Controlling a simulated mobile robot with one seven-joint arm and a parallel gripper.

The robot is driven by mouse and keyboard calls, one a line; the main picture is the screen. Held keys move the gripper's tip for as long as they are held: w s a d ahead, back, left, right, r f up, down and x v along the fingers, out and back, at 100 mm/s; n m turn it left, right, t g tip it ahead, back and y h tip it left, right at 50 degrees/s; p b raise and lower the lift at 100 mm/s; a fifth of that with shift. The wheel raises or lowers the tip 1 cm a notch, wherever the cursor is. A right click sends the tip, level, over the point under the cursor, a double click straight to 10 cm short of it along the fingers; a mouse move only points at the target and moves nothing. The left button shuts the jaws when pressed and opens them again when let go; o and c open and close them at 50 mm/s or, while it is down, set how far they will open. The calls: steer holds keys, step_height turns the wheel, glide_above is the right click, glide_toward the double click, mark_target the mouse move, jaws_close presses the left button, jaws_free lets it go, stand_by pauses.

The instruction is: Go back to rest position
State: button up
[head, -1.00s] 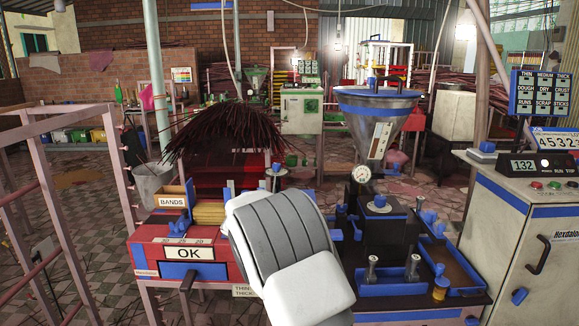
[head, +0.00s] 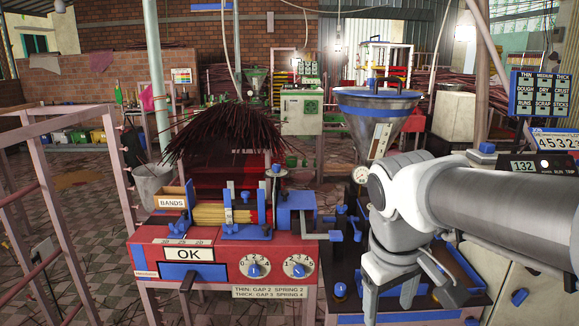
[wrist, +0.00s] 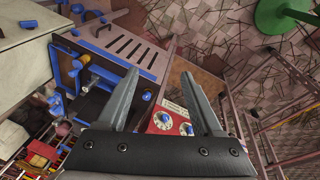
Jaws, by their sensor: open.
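My gripper (head: 412,300) hangs over the right-hand bench in the head view, fingers pointing down. In the wrist view its two fingers (wrist: 162,85) are spread apart with nothing between them. My pale arm comes in from the right and covers much of the extruder bench. The red machine (head: 220,255) with its "OK" plate and two white dials stands left of my gripper, apart from it. The steel hopper (head: 350,112) with a blue rim rises behind my arm.
A "BANDS" box (head: 170,202) and yellow sticks (head: 210,214) sit on the red machine. A dark bundle of sticks (head: 225,135) is behind. A cabinet (head: 520,255) stands at right. Pink rails (head: 45,190) stand at left; tiled floor shows between.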

steer(key=s+m+t+y, duration=0.1)
steer(key=s+m+t, duration=0.25)
steer(key=s, duration=0.35)
step_height(320, 180, up, 17)
steer(key=p, duration=1.7)
steer(key=shift+s+a, duration=0.35)
steer(key=shift+a, duration=0.1)
steer(key=shift+m, duration=0.25)
